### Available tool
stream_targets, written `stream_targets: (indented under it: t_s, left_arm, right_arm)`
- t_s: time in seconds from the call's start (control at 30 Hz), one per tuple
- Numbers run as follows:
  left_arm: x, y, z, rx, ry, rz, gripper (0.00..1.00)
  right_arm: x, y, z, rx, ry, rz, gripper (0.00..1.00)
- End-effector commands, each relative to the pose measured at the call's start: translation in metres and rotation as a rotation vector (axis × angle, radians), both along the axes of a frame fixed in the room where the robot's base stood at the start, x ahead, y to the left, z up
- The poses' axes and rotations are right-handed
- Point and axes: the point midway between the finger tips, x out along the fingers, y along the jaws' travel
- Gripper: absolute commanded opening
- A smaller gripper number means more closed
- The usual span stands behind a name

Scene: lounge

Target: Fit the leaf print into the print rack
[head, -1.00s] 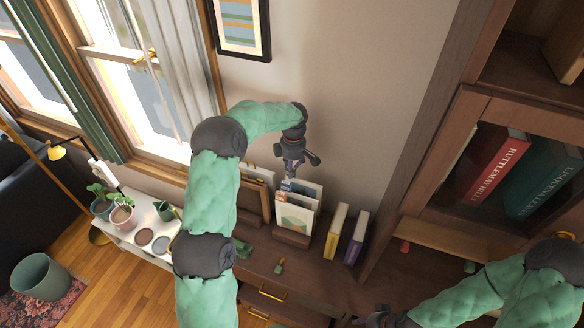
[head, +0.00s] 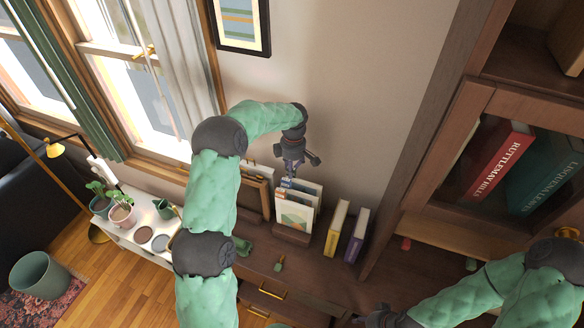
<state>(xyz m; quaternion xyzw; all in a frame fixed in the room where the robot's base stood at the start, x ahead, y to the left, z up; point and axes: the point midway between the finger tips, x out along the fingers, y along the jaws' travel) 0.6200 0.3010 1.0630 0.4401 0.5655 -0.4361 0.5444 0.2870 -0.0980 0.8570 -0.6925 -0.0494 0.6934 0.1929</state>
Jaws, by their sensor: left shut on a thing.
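The print rack (head: 291,234) is a brown wooden holder on the dark desk, with several prints upright in it. The front print (head: 295,213) shows green and orange hill shapes. My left gripper (head: 289,175) points down over the rack and is shut on a print, which I take to be the leaf print (head: 287,184). Only a small bluish upper part of it shows, at the rack's left side; its lower part is hidden behind the front print, so I cannot tell how deep it sits. My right gripper (head: 378,319) is at the bottom edge, its fingers unclear.
A tall bookcase (head: 425,130) bounds the right.

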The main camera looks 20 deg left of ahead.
Motion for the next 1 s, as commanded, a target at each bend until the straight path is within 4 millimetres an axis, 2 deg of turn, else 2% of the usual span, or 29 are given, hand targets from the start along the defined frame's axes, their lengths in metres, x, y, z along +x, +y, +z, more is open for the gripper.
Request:
stream_targets:
  t_s: [0.43, 0.47, 0.57, 0.6, 1.0]
  left_arm:
    - [-0.0002, 0.0, -0.0086, 0.0, 0.001, 0.0, 0.0]
    - [-0.0002, 0.0, -0.0086, 0.0, 0.001, 0.0, 0.37]
    - [-0.0002, 0.0001, -0.008, 0.0, 0.001, 0.0, 0.65]
    - [-0.0001, 0.0001, -0.0079, 0.0, 0.001, 0.0, 0.69]
    - [0.0, 0.0, -0.0058, 0.0, 0.0, 0.0, 0.69]
  right_arm:
    - [0.0, 0.0, -0.0056, 0.0, 0.0, 0.0, 0.4]
    - [0.0, 0.0, -0.0056, 0.0, 0.0, 0.0, 0.4]
    - [0.0, 0.0, -0.0051, 0.0, 0.0, 0.0, 0.4]
    - [0.0, 0.0, -0.0051, 0.0, 0.0, 0.0, 0.4]
    - [0.0, -0.0001, -0.0041, 0.0, 0.0, 0.0, 0.4]
